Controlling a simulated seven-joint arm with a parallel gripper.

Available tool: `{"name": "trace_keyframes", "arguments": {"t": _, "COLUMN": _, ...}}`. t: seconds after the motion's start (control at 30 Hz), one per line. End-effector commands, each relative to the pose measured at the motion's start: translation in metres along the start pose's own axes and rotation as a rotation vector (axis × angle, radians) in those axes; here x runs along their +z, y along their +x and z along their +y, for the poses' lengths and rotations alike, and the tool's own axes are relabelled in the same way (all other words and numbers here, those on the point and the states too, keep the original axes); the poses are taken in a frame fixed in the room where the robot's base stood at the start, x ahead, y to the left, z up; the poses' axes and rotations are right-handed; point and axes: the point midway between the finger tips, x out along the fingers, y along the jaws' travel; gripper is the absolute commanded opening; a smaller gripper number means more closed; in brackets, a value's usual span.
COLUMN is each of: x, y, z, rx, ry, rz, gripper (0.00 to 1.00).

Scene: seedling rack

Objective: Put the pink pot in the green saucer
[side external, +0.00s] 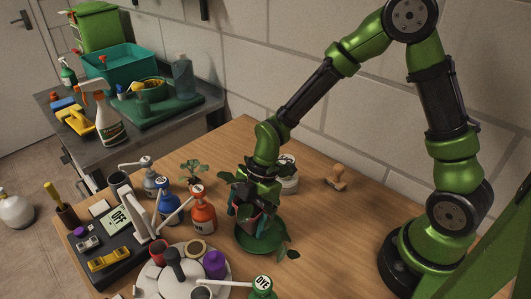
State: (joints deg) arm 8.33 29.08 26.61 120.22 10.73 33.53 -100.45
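My gripper (257,204) points down at the middle of the wooden table, with its dark fingers around a small pinkish pot (246,213). Leaves show beside the pot, and the gripper hides much of it. The green saucer (255,246) is directly below the pot on the table. The pot overlaps the saucer in this view, and I cannot tell whether its base touches it. I also cannot tell whether the fingers press on the pot.
Close left stand an orange bottle (203,214), a blue bottle (168,207) and a round caddy (180,284). A white pot (288,180) is behind my gripper, and a wooden stamp (337,178) lies to the right. The table right of the saucer is mostly clear.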

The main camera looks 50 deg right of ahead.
Motion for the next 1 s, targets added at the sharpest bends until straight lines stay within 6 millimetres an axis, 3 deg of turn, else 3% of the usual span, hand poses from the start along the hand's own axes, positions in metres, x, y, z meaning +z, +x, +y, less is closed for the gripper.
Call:
{"name": "trace_keyframes", "arguments": {"t": 0.27, "x": 0.0, "y": -0.001, "z": 0.0, "rx": 0.001, "ry": 0.0, "rz": 0.0, "gripper": 0.95}}
{"name": "trace_keyframes", "arguments": {"t": 0.43, "x": -0.005, "y": -0.013, "z": 0.001, "rx": 0.005, "ry": -0.002, "rz": -0.001, "gripper": 0.95}}
{"name": "trace_keyframes", "arguments": {"t": 0.8, "x": -0.004, "y": -0.092, "z": 0.002, "rx": 0.008, "ry": 0.001, "rz": -0.002, "gripper": 0.95}}
{"name": "trace_keyframes", "arguments": {"t": 1.0, "x": -0.004, "y": -0.121, "z": 0.001, "rx": 0.004, "ry": 0.0, "rz": -0.001, "gripper": 0.95}}
